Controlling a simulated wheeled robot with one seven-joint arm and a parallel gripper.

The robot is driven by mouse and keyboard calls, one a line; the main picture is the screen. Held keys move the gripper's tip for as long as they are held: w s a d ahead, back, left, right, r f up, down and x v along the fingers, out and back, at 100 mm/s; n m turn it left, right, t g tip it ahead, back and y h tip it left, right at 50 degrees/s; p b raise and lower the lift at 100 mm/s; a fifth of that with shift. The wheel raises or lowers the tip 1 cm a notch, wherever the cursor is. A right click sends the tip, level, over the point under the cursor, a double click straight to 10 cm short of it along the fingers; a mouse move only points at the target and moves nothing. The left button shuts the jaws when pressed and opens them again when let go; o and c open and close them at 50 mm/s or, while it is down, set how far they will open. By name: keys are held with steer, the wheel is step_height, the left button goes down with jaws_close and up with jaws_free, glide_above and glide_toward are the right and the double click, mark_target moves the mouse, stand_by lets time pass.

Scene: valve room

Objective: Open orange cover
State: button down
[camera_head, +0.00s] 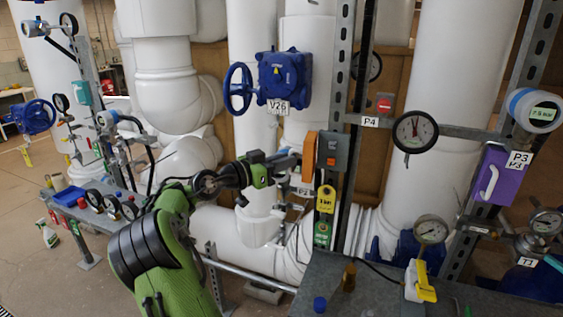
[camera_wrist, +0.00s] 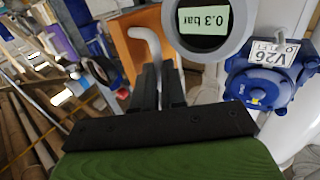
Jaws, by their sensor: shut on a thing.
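The orange cover (camera_head: 309,156) shows as a narrow upright panel in the head view, beside the left of a grey box (camera_head: 333,152) with a red button. In the wrist view the orange cover (camera_wrist: 128,48) is a flat orange face with a bent grey handle (camera_wrist: 150,38) on it. My gripper (camera_head: 293,164) is at the left side of the cover. In the wrist view its dark fingers (camera_wrist: 160,82) are close together at the lower end of the handle, shut on it. The fingers hide that end of the handle.
A round gauge (camera_wrist: 204,22) reading 0.3 bar is close beside my fingers. The blue V26 valve (camera_head: 284,75) is above my arm. White pipes (camera_head: 262,185) stand behind, and a metal upright (camera_head: 345,60) rises near the box. A grey bench (camera_head: 340,295) is in front.

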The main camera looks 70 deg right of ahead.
steer(key=shift+s+r, duration=0.25)
steer(key=shift+s, duration=0.1)
steer(key=c, duration=1.6)
jaws_free()
steer(key=shift+d, duration=0.1)
steer(key=o, duration=0.4)
steer(key=shift+s+d+f, duration=0.2)
steer(key=shift+s+d, duration=0.1)
steer(key=shift+d, duration=0.15)
steer(key=shift+w+a, duration=0.3)
steer(key=v, duration=1.5)
steer(key=shift+w+a+p, duration=0.15)
steer(key=shift+a+p, duration=0.15)
steer(key=shift+a, duration=0.05)
